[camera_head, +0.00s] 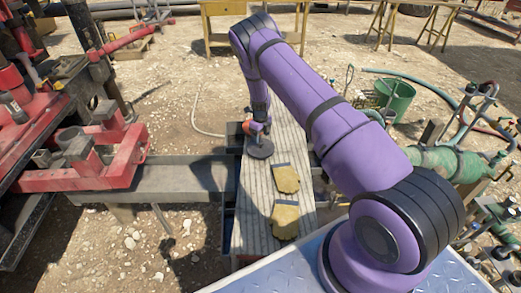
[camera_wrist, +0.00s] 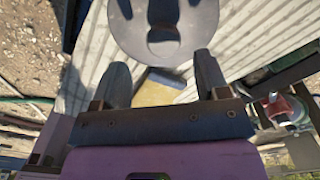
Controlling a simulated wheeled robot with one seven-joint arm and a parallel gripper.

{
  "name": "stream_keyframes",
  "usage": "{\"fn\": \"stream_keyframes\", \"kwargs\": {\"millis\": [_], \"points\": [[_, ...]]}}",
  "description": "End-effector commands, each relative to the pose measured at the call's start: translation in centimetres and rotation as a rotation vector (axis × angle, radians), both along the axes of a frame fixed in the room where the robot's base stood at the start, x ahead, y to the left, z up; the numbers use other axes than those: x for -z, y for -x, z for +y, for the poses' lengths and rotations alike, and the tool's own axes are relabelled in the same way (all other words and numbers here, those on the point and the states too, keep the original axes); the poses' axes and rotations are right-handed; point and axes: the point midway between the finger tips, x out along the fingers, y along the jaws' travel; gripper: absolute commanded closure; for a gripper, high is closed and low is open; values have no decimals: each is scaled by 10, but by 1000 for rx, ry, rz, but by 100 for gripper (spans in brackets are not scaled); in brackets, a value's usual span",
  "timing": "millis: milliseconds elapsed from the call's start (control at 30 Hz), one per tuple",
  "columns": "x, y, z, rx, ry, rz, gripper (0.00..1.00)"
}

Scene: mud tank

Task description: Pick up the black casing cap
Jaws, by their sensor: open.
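The black casing cap (camera_head: 261,150) is a dark round disc at the far part of the corrugated plank table. In the wrist view, the cap (camera_wrist: 130,37) shows grey at the top edge, partly cut off, with slots and a knob-like middle. My gripper (camera_head: 257,129) hangs over or close beside the cap, at the end of the purple arm. In the wrist view, my gripper (camera_wrist: 160,62) has its two fingers spread wide with nothing between them. The cap lies just beyond the fingertips; whether they touch it I cannot tell.
Two yellow gloves (camera_head: 286,179) (camera_head: 285,220) lie on the plank table (camera_head: 252,205) nearer to me. Red machinery (camera_head: 90,165) and a grey beam stand at the left. A green bucket (camera_head: 395,97) and green pipework (camera_head: 455,160) are at the right.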

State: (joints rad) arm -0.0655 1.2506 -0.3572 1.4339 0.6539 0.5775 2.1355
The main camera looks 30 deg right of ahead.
Motion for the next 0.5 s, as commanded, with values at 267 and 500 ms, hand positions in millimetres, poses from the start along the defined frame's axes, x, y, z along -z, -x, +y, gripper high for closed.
{"fn": "stream_keyframes", "kwargs": {"millis": [267, 500], "points": [[37, -5, -3, -1, 0, 1, 32], [50, -6, -3, -1, 0, 0, 32]]}}
